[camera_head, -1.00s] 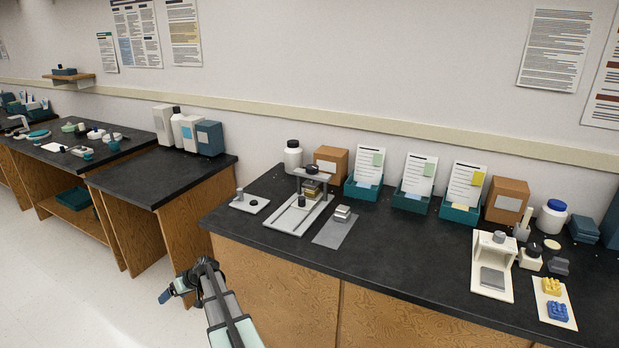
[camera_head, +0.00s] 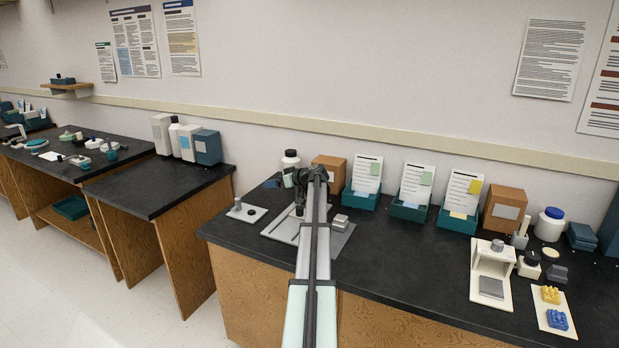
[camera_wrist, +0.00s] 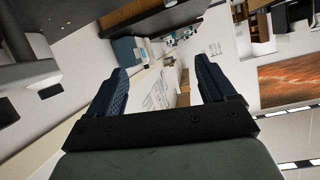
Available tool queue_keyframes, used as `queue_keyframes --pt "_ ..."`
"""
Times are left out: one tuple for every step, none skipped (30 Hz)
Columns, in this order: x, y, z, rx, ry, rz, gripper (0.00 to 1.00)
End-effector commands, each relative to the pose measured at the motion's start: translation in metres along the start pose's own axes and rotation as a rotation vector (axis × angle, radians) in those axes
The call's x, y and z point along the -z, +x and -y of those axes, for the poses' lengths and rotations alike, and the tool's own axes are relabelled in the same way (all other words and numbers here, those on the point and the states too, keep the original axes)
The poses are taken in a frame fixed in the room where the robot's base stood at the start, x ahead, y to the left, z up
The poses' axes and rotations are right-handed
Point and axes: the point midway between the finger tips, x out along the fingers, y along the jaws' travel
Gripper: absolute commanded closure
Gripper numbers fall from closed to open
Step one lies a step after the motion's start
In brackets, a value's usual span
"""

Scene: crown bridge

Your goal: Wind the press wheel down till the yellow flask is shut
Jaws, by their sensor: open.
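The press stands on the near bench; its pale grey base (camera_head: 280,229) shows left of my arm. My arm hides most of its frame, the wheel and whatever sits under it, so I cannot see the yellow flask now. My gripper (camera_head: 273,183) is at about the height of the press top, pointing left, apparently beside or over it; contact cannot be told. In the wrist view my gripper (camera_wrist: 160,75) is open, with nothing between its blue fingers. That view is tilted sideways and shows the room beyond.
A small plate with a post (camera_head: 246,211) lies left of the press, and a grey block (camera_head: 341,220) lies right of it. A white bottle (camera_head: 291,158), a brown box (camera_head: 328,168) and teal trays (camera_head: 361,197) stand behind. The bench middle is clear.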

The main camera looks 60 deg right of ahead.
Motion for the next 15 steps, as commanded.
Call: queue_keyframes --pt "0.009 -0.025 -0.026 -0.019 -0.015 -0.009 0.16" --pt "0.013 -0.039 -0.038 -0.027 -0.023 -0.013 0.16" --pt "0.017 -0.058 -0.053 -0.037 -0.036 -0.018 0.16" --pt "0.021 -0.073 -0.064 -0.045 -0.045 -0.022 0.16" --pt "0.025 -0.087 -0.074 -0.052 -0.054 -0.026 0.16" --pt "0.028 -0.106 -0.086 -0.062 -0.067 -0.030 0.16" --pt "0.031 -0.120 -0.095 -0.069 -0.075 -0.033 0.16" --pt "0.034 -0.132 -0.103 -0.075 -0.083 -0.035 0.16" --pt "0.037 -0.149 -0.113 -0.084 -0.094 -0.038 0.16" --pt "0.034 -0.158 -0.118 -0.085 -0.100 -0.035 0.16" --pt "0.021 -0.163 -0.122 -0.076 -0.105 -0.024 0.16" --pt "0.011 -0.171 -0.128 -0.068 -0.113 -0.014 0.16" --pt "0.005 -0.176 -0.131 -0.063 -0.118 -0.008 0.16" --pt "0.000 -0.181 -0.134 -0.060 -0.124 -0.004 0.16" --pt "-0.005 -0.186 -0.137 -0.055 -0.128 0.001 0.16"
